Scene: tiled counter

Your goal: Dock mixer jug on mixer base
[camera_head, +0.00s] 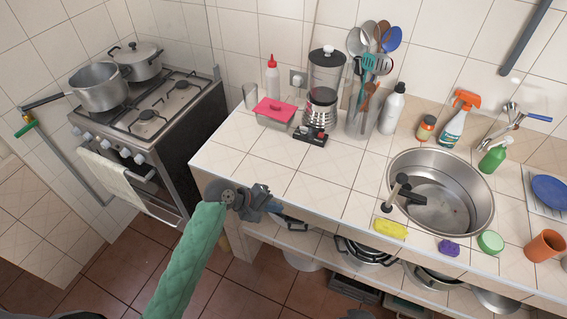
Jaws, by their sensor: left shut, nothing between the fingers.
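The mixer jug (327,72) is clear with a dark lid and stands upright toward the back of the tiled counter. It appears to be over the silver and black mixer base (318,112); I cannot tell whether it is fully seated. My left gripper (274,206) is at the counter's front edge, at the end of a green-sleeved arm. It is shut and empty, well in front of the mixer and apart from it.
A pink-lidded container (275,112) and a red-capped bottle (272,79) stand left of the mixer. A utensil holder (363,118) is close on its right. The sink (440,165) lies farther right. The counter's front left is clear.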

